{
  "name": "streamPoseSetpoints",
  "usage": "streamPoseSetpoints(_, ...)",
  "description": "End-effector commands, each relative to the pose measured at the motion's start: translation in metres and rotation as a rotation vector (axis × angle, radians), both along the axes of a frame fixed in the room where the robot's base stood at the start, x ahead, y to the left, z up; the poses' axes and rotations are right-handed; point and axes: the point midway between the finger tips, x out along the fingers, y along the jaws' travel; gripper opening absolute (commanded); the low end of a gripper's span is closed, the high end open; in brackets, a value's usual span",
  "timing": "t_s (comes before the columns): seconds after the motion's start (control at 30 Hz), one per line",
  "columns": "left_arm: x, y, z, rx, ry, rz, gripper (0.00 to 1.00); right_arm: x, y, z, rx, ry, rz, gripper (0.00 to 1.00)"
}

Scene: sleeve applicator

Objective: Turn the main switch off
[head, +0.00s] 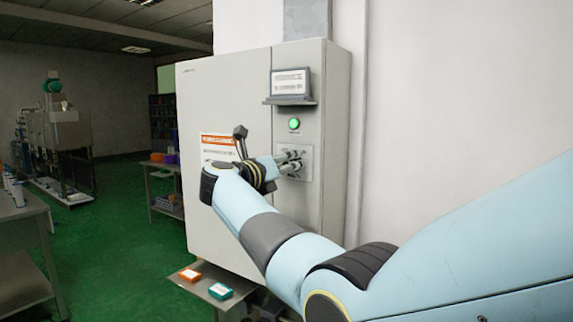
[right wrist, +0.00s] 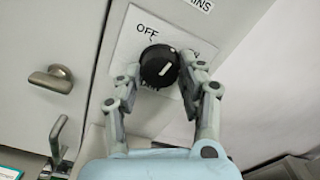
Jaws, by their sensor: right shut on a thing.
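The main switch is a round black knob (right wrist: 159,66) with a short white mark, on a white plate (right wrist: 128,48) in the right wrist view. The word OFF is printed above the knob, and lettering to its right is partly hidden by a finger. The white mark is not aligned clearly enough to tell its setting. My right gripper (right wrist: 156,78) has a finger on each side of the knob and is shut on it. In the head view the right gripper (head: 287,163) is at the switch plate (head: 306,160), and the knob is hidden. My left gripper is out of view.
The switch is on a tall grey cabinet (head: 228,90). A green lamp (head: 294,124) and a small display (head: 290,83) are above it. A metal door handle (right wrist: 52,76) is left of the knob. A low shelf (head: 208,274) holds an orange box (head: 190,275) and a teal box (head: 220,291).

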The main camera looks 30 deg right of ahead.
Motion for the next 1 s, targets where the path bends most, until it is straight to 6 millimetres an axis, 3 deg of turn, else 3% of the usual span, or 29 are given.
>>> streamPoseSetpoints(0.6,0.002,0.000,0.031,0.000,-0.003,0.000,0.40,0.000,0.000,0.004,-0.223,0.535,0.002,0.07)
streamPoseSetpoints(1.0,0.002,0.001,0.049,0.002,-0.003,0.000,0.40,0.000,0.000,0.004,-0.334,0.800,0.002,0.07)
